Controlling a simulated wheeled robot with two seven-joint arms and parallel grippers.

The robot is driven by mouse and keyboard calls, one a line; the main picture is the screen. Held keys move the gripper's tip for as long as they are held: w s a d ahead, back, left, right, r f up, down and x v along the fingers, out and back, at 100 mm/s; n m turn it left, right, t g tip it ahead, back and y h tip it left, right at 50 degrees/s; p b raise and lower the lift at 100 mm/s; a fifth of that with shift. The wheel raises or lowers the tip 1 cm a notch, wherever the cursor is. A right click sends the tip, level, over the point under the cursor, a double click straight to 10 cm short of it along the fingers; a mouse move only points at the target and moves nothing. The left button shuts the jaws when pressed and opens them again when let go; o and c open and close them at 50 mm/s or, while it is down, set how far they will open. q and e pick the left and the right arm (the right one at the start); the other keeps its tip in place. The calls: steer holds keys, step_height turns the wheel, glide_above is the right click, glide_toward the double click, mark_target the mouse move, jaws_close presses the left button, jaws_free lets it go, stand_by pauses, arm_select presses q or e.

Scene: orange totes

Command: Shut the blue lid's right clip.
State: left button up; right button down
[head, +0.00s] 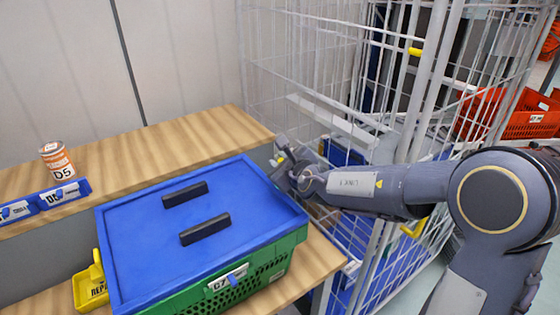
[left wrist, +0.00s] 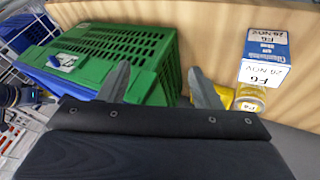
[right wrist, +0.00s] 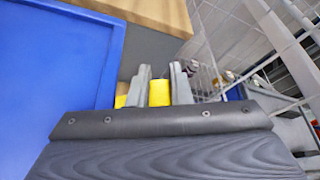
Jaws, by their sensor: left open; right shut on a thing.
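The blue lid (head: 150,240) lies flat on a green crate (head: 262,270) and carries two dark handles. It also shows at the left of the right wrist view (right wrist: 50,70). My right gripper (head: 281,160) is at the lid's right edge, towards the back. In the right wrist view a yellow clip (right wrist: 159,92) stands between its two fingers, and the gripper is shut on it. The fingers hide part of the clip. My left gripper (left wrist: 159,85) is open and empty, close to the green crate (left wrist: 120,50); it is out of the head view.
A wire cage trolley (head: 330,60) stands right behind my right arm. A wooden shelf (head: 120,150) holds a can (head: 57,160) and blue bins (head: 60,194). A yellow bin (head: 90,290) stands left of the crate. In the left wrist view a blue-and-white box (left wrist: 264,58) stands at the right.

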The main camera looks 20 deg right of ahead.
steer(key=shift+d+f+m+b, duration=0.15)
steer(key=shift+f+m+b, duration=0.15)
steer(key=shift+b, duration=0.4)
steer(key=m+b, duration=0.1)
steer(key=b, duration=0.1)
steer(key=f+m+y+b, duration=0.1)
steer(key=b, duration=0.1)
steer(key=d+m+g+y+b, duration=0.1)
steer(key=b, duration=0.1)
steer(key=shift+w+f, duration=0.25)
steer(key=shift+d+f+m+y+b, duration=0.2)
steer(key=shift+f+m+y+b, duration=0.2)
steer(key=shift+m+y+b, duration=0.45)
steer(key=shift+s+a+f+m+t+y+b, duration=0.15)
steer(key=shift+a+f+m+y+b, duration=0.3)
steer(key=shift+f+m+y+b, duration=1.05)
steer(key=shift+s+a+f+m+t+y+b, duration=0.1)
steer(key=shift+a+f+m+y+b, duration=0.3)
steer(key=shift+m, duration=2.15)
steer(key=shift+s+a+f+m+t+y+b, duration=0.15)
steer(key=shift+a+f+m+y+b, duration=0.45)
steer(key=shift+m+y+b, duration=0.95)
steer(key=shift+d+f+m+h+p, duration=0.1)
steer(key=shift+m+h+p, duration=0.3)
steer(key=shift+m+p, duration=0.15)
